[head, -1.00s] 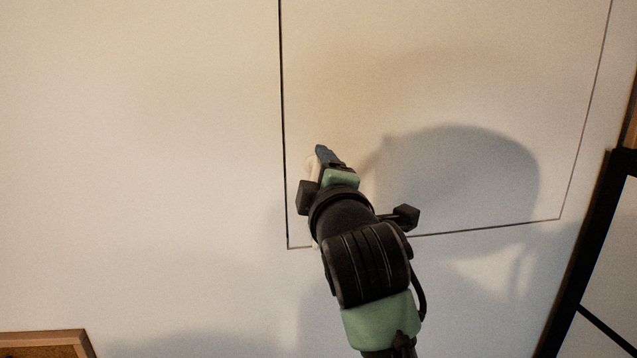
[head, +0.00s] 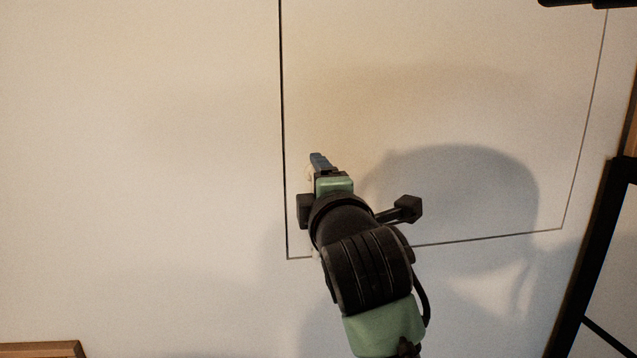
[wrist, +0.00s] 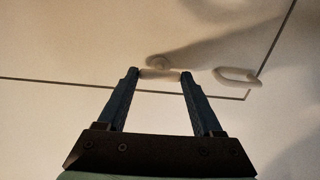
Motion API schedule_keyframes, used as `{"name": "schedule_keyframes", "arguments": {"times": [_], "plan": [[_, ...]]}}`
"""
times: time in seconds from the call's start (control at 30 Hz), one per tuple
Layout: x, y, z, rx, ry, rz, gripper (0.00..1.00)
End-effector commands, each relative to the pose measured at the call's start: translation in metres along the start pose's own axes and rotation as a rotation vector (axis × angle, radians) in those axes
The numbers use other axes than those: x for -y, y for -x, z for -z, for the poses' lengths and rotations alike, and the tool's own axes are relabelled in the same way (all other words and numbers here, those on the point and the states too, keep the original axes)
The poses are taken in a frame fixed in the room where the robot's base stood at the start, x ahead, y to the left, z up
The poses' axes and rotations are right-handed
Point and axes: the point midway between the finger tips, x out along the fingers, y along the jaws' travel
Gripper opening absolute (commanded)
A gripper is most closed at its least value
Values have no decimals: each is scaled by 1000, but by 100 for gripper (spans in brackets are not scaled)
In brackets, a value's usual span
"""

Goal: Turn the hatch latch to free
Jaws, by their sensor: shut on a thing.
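The hatch is a large pale panel (head: 440,90) outlined by a thin dark seam in the head view. My gripper (head: 318,160), with blue fingers, is at its lower left part, near the left seam. In the wrist view my gripper (wrist: 159,75) is shut on the latch (wrist: 160,74), a small whitish bar with a rounded pivot behind it. One fingertip sits at each end of the bar. In the head view my gripper and wrist hide most of the latch; only a pale sliver shows beside the fingers.
A white loop handle (wrist: 237,77) is close to the right of the fingers in the wrist view, by the seam corner. A black-framed piece (head: 590,270) stands at the right in the head view, and a wooden-edged item (head: 45,348) is at the lower left. The pale surface left of the hatch is clear.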

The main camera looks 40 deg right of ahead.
Motion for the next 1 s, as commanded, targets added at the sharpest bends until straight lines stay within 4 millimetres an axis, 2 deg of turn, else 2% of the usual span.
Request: {"name": "schedule_keyframes", "arguments": {"times": [0.03,0.17,0.2,0.47,0.63,0.77,1.0], "plan": [[0,0,0,1,4,0,71],[0,0,0,1,3,0,94],[0,0,0,1,2,0,98],[0,0,0,0,1,0,98],[1,10,0,0,0,-2,98],[3,30,0,0,-1,-4,98],[3,79,0,1,0,-5,98]]}}
